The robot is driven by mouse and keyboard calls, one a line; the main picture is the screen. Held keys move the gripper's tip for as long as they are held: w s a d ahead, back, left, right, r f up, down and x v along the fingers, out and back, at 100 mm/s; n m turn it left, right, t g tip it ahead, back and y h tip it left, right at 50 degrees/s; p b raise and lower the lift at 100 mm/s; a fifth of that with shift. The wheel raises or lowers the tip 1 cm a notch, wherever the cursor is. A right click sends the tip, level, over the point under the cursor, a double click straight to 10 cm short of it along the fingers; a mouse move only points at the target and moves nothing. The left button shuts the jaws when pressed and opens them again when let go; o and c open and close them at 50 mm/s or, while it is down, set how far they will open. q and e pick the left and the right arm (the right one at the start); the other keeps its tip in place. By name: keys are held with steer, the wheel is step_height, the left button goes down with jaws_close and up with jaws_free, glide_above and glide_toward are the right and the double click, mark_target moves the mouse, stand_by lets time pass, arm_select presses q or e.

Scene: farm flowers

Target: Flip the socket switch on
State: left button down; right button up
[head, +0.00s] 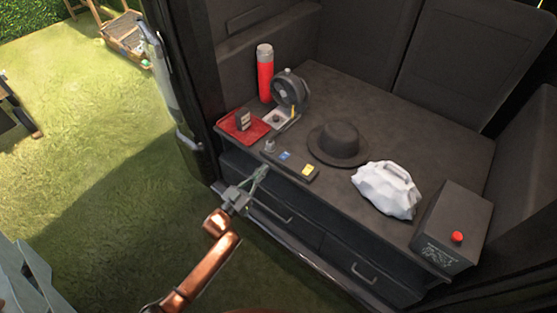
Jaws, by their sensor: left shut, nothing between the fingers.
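A long dark strip that looks like the socket (297,167) lies along the front edge of the dark counter. It has a small grey knob-like part at its left end, a blue patch near its middle and a yellow patch near its right end. Which part is the switch, and its position, is too small to tell. My left gripper (262,174) is shut and empty, just in front of the counter's front edge and below the strip in the picture. It appears apart from the strip. My right gripper is not in view.
On the counter (440,130) stand a red bottle (265,75), a dark fan (289,88), a red tray (240,133), a dark hat (338,143), a white jug (385,190) and a dark box with a red button (457,237). Drawers with handles (364,274) are below.

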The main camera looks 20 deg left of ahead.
mark_target(285, 156)
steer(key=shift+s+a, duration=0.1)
arm_select(q)
steer(key=b+x, duration=0.1)
steer(key=x, duration=0.3)
steer(key=b+x, duration=0.1)
steer(key=x, duration=0.4)
steer(key=shift+w+d+f+b, duration=0.1)
steer(key=shift+w+f+b, duration=0.1)
steer(key=shift+w+b, duration=0.1)
step_height(285, 156, down, 3)
steer(key=shift+r+b, duration=0.2)
steer(key=shift+b, duration=0.4)
steer(key=shift+s+f, duration=0.1)
steer(key=shift+f, duration=0.4)
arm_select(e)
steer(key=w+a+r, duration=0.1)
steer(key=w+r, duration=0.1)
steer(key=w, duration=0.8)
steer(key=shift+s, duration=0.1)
